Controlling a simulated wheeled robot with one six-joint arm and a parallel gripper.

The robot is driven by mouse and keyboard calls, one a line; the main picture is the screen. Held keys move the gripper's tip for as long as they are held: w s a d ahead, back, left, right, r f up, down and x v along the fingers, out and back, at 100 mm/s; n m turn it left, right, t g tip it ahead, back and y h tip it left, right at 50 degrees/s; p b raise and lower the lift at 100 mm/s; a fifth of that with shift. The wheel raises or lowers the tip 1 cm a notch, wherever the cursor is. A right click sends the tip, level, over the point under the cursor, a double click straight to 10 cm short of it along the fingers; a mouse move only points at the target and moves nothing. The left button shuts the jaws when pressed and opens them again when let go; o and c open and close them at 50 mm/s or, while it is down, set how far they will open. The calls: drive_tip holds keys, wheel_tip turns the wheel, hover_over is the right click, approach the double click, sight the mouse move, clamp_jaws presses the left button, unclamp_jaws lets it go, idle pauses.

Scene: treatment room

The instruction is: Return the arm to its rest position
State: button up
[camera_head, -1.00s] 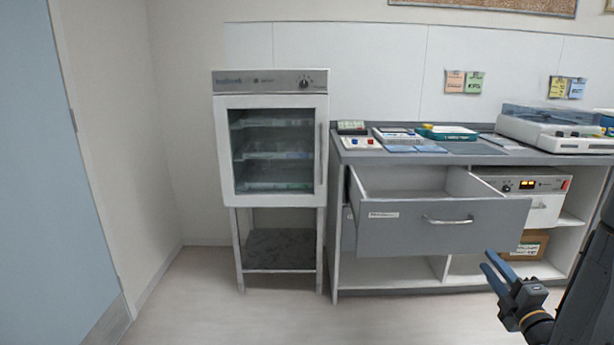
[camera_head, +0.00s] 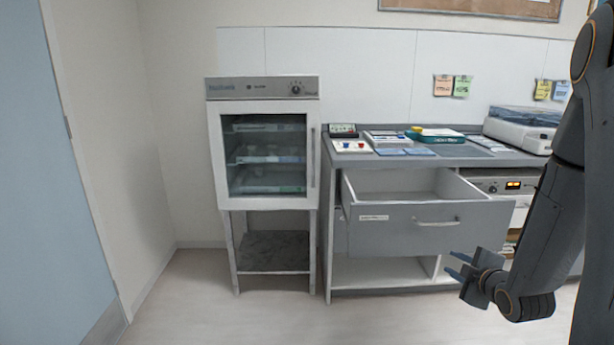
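My gripper (camera_head: 458,266) is at the lower right, in front of the counter and below the open drawer's front. Its blue fingers point left and look spread apart, with nothing visible between them. My arm (camera_head: 552,200) rises along the right edge of the view, bent, and hides the right part of the counter.
A grey drawer (camera_head: 432,230) stands pulled out and looks empty inside. The counter (camera_head: 468,150) holds trays, small boxes and a white device (camera_head: 520,128). A glass-door cabinet (camera_head: 213,150) on a stand is to the left, closed. The floor (camera_head: 200,310) in front is clear.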

drive_tip(key=s+a+r+m+g+p, duration=0.2)
drive_tip(key=s+a+r+m+g, duration=0.1)
drive_tip(key=s+a, duration=0.4)
drive_tip(key=s+a+r+m+g+p, duration=0.2)
drive_tip(key=s+a+r+m+g, duration=0.2)
drive_tip(key=s, duration=0.8)
drive_tip(key=s+a+r+m+g+p, duration=0.2)
drive_tip(key=s+a+r+m+g, duration=0.2)
drive_tip(key=s+a, duration=0.5)
drive_tip(key=m+g, duration=0.2)
drive_tip(key=shift+s+a+m, duration=0.3)
drive_tip(key=shift+s+a, duration=0.05)
